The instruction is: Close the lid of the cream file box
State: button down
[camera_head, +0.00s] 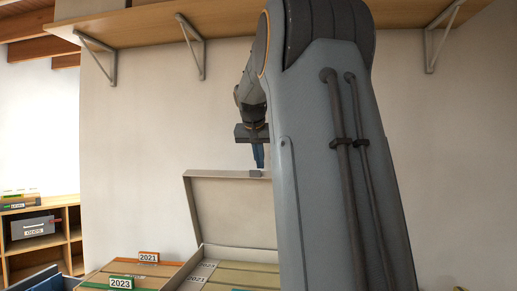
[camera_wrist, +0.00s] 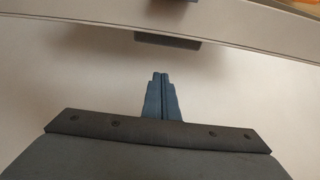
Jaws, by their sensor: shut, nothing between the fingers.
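The cream file box (camera_head: 200,257) stands at the lower middle of the head view with its lid (camera_head: 233,211) raised, close to upright. Tabbed folders lie inside the box. A small grey tab (camera_head: 255,173) sits on the lid's top edge. My gripper (camera_head: 258,165) is shut and empty, pointing down by that tab; whether it touches cannot be told. In the wrist view my gripper (camera_wrist: 160,76) shows its fingers together, with the lid's edge (camera_wrist: 90,29) and the dark tab (camera_wrist: 168,39) beyond the tips. My arm hides the right part of the box and lid.
A wooden shelf (camera_head: 225,19) on metal brackets runs above along the wall. Folders labelled 2021 (camera_head: 148,257) and 2023 (camera_head: 121,283) lie left of the box. A wooden cubby unit (camera_head: 72,238) holding a grey box (camera_head: 33,225) stands at far left.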

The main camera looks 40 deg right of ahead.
jog(key=shift+s+a+f+p, duration=0.15)
jog(key=shift+s+a+f, duration=0.15)
jog(key=shift+s+a, duration=0.2)
jog(key=shift+s+a+f+p, duration=0.15)
jog(key=shift+s+a+f, duration=0.1)
jog(key=shift+s+a, duration=0.25)
jog(key=shift+s+a+f, duration=0.15)
jog(key=shift+a+f, duration=0.1)
jog(key=shift+a, duration=0.15)
